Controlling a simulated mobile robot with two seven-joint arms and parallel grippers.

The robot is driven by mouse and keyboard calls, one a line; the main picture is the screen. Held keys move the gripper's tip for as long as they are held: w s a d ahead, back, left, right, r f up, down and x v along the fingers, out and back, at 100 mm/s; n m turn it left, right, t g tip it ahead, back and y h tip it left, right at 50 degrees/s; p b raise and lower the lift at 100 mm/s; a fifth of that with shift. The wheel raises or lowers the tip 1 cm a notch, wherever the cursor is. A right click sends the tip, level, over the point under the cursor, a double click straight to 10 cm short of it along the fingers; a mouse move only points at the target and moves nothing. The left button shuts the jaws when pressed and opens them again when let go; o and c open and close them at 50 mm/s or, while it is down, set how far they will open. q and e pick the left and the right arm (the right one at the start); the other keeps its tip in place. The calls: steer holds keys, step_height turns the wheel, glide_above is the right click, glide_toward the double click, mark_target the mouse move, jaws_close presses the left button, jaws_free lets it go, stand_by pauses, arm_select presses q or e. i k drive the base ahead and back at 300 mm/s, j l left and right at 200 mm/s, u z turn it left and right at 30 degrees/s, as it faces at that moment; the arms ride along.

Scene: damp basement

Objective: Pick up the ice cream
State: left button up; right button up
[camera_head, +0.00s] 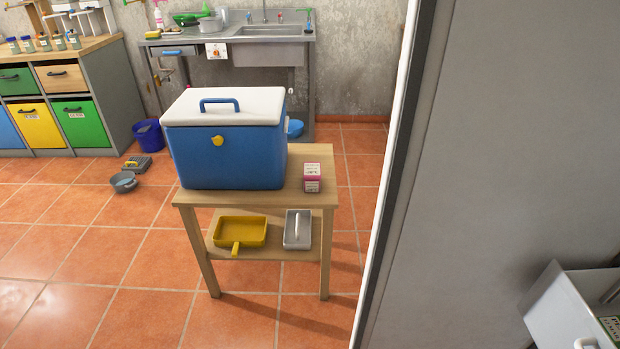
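A small pink-and-white box (312,178) stands on the right part of a wooden table's top, beside a blue cooler. Its label is too small to read, so I cannot tell whether it is the ice cream. The blue cooler (222,150) has a closed white lid (250,105) with a blue handle and a yellow latch. Its inside is hidden. Nothing else in view is clearly the ice cream. Neither of my grippers is in view.
The wooden table (325,198) has a lower shelf with a yellow dustpan-like tray (240,232) and a grey tray (298,229). A large grey panel (500,150) blocks the right side. A pale open container (560,312) sits at bottom right. Tiled floor is clear at front left.

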mark_target(312, 174)
steer(key=i+j, duration=0.3)
steer(key=i+j+z, duration=0.1)
steer(key=i+j, duration=0.15)
steer(key=j, duration=0.2)
steer(key=i+j, duration=0.3)
steer(key=i+j+z, duration=0.15)
steer(key=i+j, duration=0.55)
steer(key=i, duration=0.25)
